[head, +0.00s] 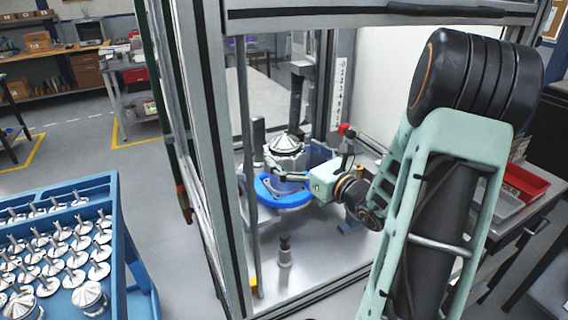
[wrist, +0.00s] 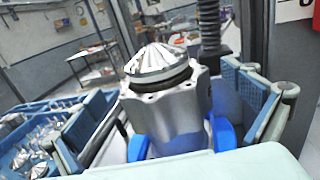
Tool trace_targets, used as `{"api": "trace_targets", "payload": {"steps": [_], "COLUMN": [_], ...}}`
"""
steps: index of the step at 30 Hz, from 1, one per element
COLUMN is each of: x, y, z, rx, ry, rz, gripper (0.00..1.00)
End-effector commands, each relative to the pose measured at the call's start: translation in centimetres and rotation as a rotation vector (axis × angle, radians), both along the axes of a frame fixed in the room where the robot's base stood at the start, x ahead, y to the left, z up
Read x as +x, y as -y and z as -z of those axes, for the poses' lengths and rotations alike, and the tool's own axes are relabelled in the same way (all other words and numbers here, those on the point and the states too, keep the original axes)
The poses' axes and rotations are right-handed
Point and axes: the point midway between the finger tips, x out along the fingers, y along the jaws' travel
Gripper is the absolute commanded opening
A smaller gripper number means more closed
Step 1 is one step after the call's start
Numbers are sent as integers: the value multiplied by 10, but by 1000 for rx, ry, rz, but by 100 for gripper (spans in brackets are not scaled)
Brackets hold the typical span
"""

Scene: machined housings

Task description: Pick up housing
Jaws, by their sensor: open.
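The housing (head: 286,158) is a silver metal body with a finned conical top and a dark ring under it. It stands upright in a blue ring-shaped fixture (head: 284,201) inside the framed machine. In the wrist view the housing (wrist: 168,112) fills the middle, with blue fixture parts (wrist: 224,134) beside its lower body. My gripper (head: 289,173) reaches in from the right. Its open fingers stand on either side of the housing, and the wrist view shows the gripper (wrist: 170,108) with a gap at the right pad. Contact at the left pad is hard to tell.
The machine's metal frame post (head: 208,140) stands left of the fixture. A small grey post (head: 284,252) rises from the machine floor in front. A blue cart (head: 125,235) with several finned metal parts is at the left. A red bin (head: 524,184) lies at the right.

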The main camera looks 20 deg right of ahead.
Motion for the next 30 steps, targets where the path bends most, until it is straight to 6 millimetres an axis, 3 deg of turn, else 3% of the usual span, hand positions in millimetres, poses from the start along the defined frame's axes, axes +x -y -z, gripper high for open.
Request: {"api": "trace_targets", "payload": {"steps": [6,15,30], "x": [30,36,35], "y": [-7,-8,-8], "z": [-3,-2,-2], "rx": [1,0,-1], "ry": [-1,0,-1], "rz": [-2,-1,-1], "gripper": [100,100,46]}}
